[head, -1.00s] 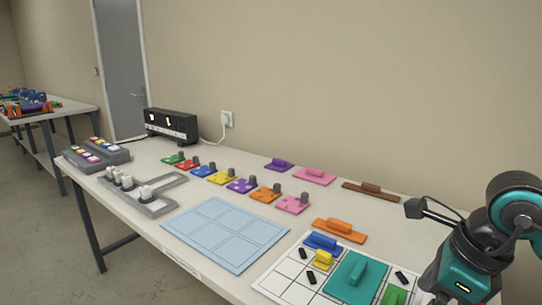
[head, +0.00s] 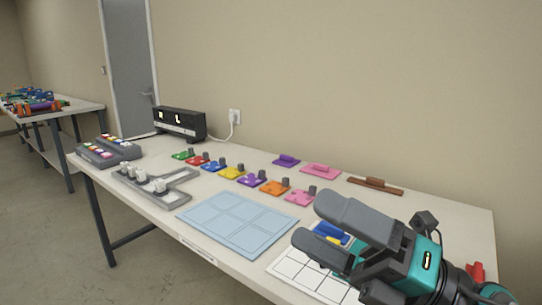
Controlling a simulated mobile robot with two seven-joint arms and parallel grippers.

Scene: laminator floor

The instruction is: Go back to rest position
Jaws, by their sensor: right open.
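My right gripper (head: 310,221) is in the lower right of the head view, above the near right end of the table. A bit of a blue piece (head: 331,233) shows between the fingers. My left gripper is not in view.
The long table holds a light blue mat (head: 238,222), a row of coloured puzzle pieces with grey knobs, a grey tray (head: 178,200) and a black device (head: 180,124). Pink (head: 321,169) and brown (head: 376,185) pieces lie along the back. The wall stands behind.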

